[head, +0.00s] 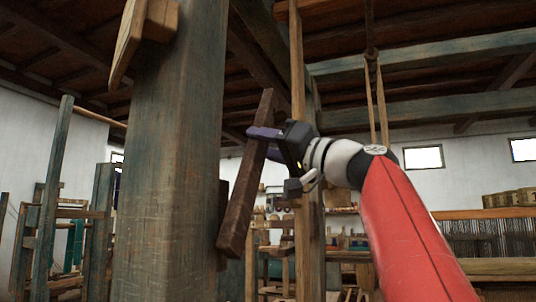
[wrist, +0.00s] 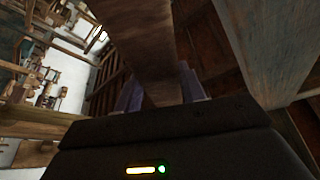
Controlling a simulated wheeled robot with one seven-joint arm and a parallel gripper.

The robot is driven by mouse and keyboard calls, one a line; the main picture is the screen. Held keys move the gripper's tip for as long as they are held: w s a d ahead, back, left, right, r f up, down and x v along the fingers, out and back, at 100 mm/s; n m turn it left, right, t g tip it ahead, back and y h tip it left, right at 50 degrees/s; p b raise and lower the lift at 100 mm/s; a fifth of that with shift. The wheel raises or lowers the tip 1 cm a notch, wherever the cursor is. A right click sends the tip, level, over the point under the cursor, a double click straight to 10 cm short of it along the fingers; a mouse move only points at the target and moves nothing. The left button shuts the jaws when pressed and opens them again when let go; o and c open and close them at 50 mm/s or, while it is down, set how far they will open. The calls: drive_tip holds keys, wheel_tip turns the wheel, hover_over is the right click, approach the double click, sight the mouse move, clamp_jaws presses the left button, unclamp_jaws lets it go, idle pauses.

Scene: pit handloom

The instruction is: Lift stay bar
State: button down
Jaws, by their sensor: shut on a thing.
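The stay bar (head: 246,180) is a dark brown wooden bar. In the head view it stands tilted, its top leaning right, just right of a thick grey-green post. My gripper (head: 263,133) is shut on the bar in its upper half, with one purple finger showing across it. In the wrist view the bar (wrist: 147,50) runs up from between the two purple fingers (wrist: 158,92). The far finger is mostly hidden in the head view. The bar's lower end hangs clear of the floor in the picture; I cannot tell whether it touches the post.
The thick post (head: 166,160) stands close on the left, with a short wooden piece (head: 129,42) at its top. A thinner upright (head: 298,60) is behind my gripper. Beams (head: 430,55) cross overhead. A loom with threads (head: 485,237) stands at the right.

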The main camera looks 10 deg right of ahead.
drive_tip(key=shift+s+a+r+n, duration=0.1)
drive_tip(key=shift+s+a+n, duration=0.1)
drive_tip(key=shift+n, duration=0.1)
drive_tip(key=c, duration=0.8)
unclamp_jaws()
drive_tip(key=shift+s, duration=0.1)
drive_tip(key=shift+c, duration=0.2)
drive_tip(key=shift+d, duration=0.2)
drive_tip(key=b+v, duration=0.3)
drive_tip(key=v, duration=0.4)
drive_tip(key=shift+s, duration=0.25)
